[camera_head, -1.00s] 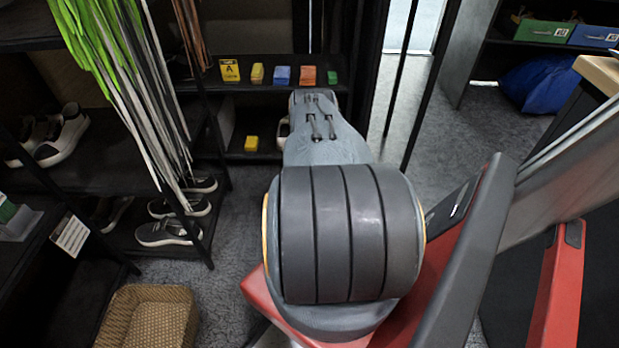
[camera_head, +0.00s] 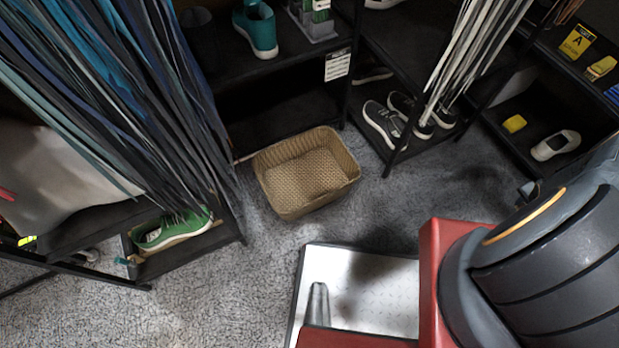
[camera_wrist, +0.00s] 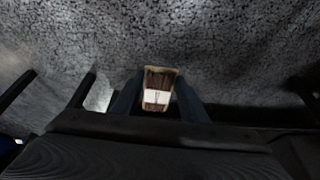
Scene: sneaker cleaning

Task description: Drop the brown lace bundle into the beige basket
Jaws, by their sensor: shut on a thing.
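The beige basket (camera_head: 281,194) is a woven, rectangular, open basket on the grey carpet in the head view, left of my arm and in front of a black shelf. It looks empty. The brown lace bundle (camera_wrist: 159,82) shows in the wrist view, brown with a pale band around it. My gripper (camera_wrist: 158,97) is shut on it, with a dark finger on each side and carpet beyond. The gripper and bundle are not seen in the head view, where only part of my arm shows at the right.
Black shelves (camera_head: 290,118) with shoes stand behind the basket. Hanging laces (camera_head: 125,85) fill the upper left, and pale laces (camera_head: 475,55) hang at the upper right. A green sneaker (camera_head: 172,230) sits on a low shelf at left. Carpet between the basket and my base is clear.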

